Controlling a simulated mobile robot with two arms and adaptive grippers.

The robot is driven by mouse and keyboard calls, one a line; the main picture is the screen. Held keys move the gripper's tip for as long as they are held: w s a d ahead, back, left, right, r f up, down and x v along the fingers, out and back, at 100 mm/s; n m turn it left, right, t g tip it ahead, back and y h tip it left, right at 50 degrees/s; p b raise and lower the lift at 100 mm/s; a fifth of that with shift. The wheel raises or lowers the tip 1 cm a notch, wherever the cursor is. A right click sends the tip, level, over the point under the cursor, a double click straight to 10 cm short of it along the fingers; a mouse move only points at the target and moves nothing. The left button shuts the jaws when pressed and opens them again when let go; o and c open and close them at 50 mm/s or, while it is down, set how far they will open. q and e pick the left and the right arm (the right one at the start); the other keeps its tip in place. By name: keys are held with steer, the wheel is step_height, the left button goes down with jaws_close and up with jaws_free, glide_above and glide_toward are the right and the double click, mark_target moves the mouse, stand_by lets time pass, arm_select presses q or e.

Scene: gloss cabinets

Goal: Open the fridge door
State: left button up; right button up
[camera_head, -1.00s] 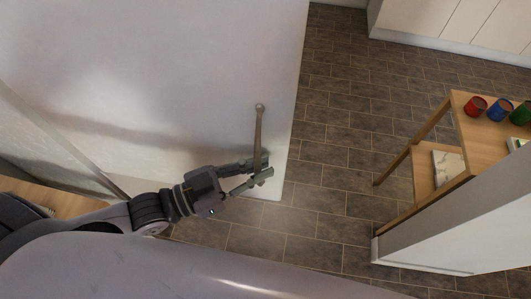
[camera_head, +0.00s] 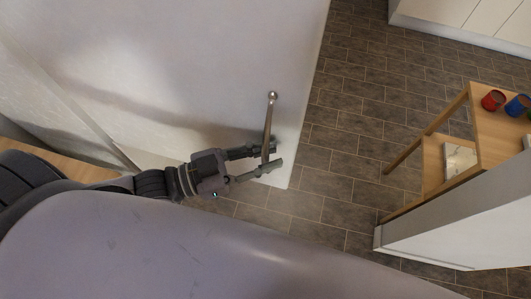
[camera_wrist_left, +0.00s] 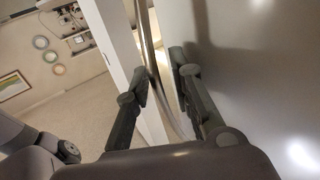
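The fridge door (camera_head: 200,60) is the large pale glossy panel filling the upper left of the head view. Its long metal handle (camera_head: 269,118) stands off the panel near the door's free edge. My left gripper (camera_head: 264,158) is at the lower end of the handle, with one finger on each side of it. In the left wrist view, the handle (camera_wrist_left: 151,50) runs between the fingers, close to the left finger, with a visible gap to the right finger. The fingers look open around the handle. I cannot tell whether the door is ajar. My right gripper is not in view.
Brown tiled floor (camera_head: 335,130) lies clear beside the door's edge. A wooden shelf table (camera_head: 497,130) with a red cup (camera_head: 493,100) and a blue cup (camera_head: 517,106) stands at the right, by a white wall (camera_head: 465,225). Pale cabinets (camera_head: 440,15) are at the far top right.

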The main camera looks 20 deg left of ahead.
arm_select(q)
steer(key=shift+f, duration=0.1)
stand_by(0.3)
steer(key=v, duration=1.2)
stand_by(0.7)
